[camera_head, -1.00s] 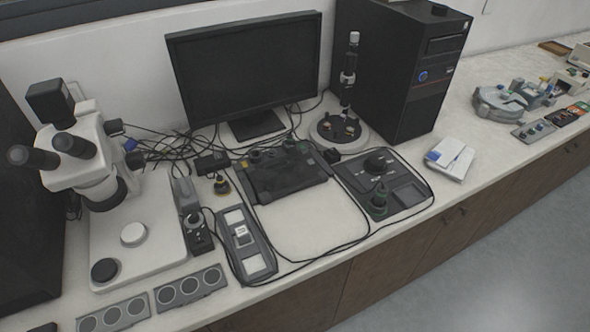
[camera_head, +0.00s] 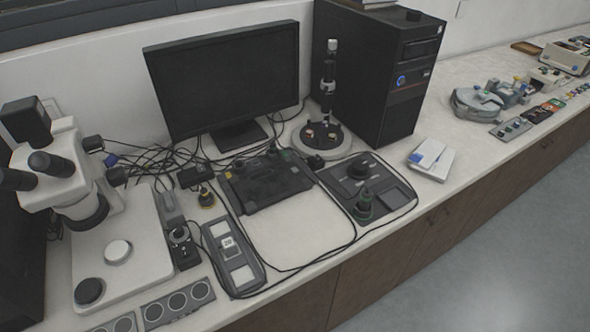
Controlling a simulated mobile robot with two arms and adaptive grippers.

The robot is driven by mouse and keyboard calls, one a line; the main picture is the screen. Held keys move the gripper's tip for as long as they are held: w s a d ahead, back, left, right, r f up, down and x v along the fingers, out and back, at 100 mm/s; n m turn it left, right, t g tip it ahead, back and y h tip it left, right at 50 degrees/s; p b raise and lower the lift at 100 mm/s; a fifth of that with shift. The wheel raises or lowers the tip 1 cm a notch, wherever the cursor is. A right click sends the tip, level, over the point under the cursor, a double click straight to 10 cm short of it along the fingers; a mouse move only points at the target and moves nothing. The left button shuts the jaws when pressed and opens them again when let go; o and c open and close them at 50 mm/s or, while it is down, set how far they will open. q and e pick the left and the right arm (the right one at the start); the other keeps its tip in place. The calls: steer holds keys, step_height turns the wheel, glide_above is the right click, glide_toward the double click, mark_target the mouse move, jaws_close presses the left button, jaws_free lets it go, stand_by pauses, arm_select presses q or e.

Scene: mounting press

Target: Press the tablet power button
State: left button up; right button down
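No thing in view clearly shows as a tablet, and I cannot make out a power button. A flat dark device (camera_head: 262,186) with knobs along its back edge lies in front of the monitor. A dark control panel (camera_head: 372,190) with a round knob lies to its right. A narrow grey panel (camera_head: 232,255) with white squares lies to its left. Neither of my grippers is in view.
A white microscope (camera_head: 70,185) stands at the left. A black monitor (camera_head: 225,80) and black computer tower (camera_head: 385,75) stand at the back. Cables cross the counter (camera_head: 305,228). A white-blue box (camera_head: 431,160) and a grey instrument (camera_head: 478,102) lie to the right.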

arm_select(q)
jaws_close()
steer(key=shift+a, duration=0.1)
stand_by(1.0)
